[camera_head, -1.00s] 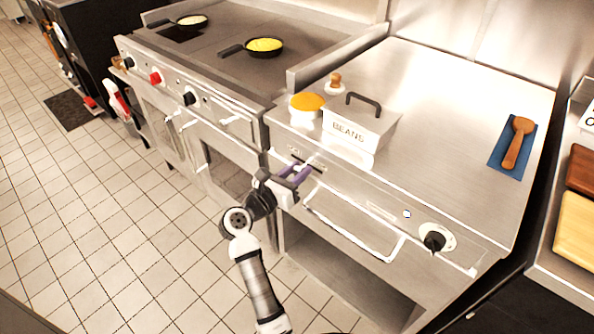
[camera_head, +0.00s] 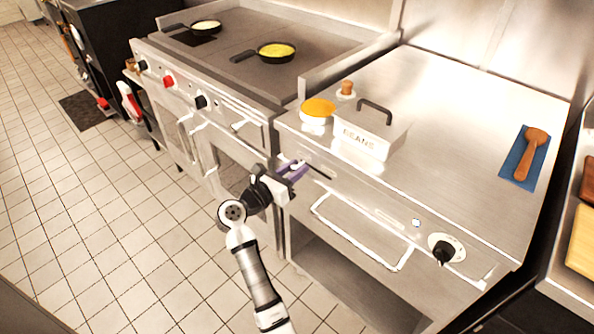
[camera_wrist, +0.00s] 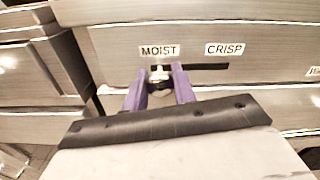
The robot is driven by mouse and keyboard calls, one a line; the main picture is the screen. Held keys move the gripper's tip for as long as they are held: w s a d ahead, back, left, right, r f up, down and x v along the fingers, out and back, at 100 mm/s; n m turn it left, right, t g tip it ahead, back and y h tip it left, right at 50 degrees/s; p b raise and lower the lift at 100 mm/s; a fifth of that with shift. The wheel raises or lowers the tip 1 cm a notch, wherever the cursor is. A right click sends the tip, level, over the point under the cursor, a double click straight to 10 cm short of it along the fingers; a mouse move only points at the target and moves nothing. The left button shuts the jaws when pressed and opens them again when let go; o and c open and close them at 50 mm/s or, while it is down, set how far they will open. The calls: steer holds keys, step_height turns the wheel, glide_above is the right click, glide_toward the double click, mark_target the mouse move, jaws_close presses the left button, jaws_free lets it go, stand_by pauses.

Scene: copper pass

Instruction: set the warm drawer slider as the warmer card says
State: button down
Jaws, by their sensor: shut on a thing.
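The warm drawer front (camera_head: 370,205) has a dark horizontal slot (camera_wrist: 207,67) with a MOIST label (camera_wrist: 159,50) above its left part and a CRISP label (camera_wrist: 224,49) above its right part. The pale slider knob (camera_wrist: 160,74) is at the left end of the slot, under MOIST. My gripper (camera_wrist: 159,88) is shut on the knob, one purple finger on each side. In the head view my gripper (camera_head: 292,171) covers the knob, and bare slot shows to its right. I cannot make out a readable warmer card.
A drawer handle (camera_head: 355,235) and a black dial (camera_head: 444,252) lie right of the slot. On the steel top stand a BEANS box (camera_head: 366,138), an orange-topped pot (camera_head: 318,110) and a wooden spoon (camera_head: 532,155) on a blue mat. A range with two pans stands left.

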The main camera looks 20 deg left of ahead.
steer(key=c, duration=1.2)
jaws_free()
steer(key=shift+a, duration=0.35)
steer(key=shift+o, duration=0.2)
steer(key=b+v, duration=0.2)
steer(key=v, duration=1.1)
steer(key=shift+s+b, duration=0.35)
steer(key=shift+s, duration=0.05)
steer(key=shift+r, duration=0.1)
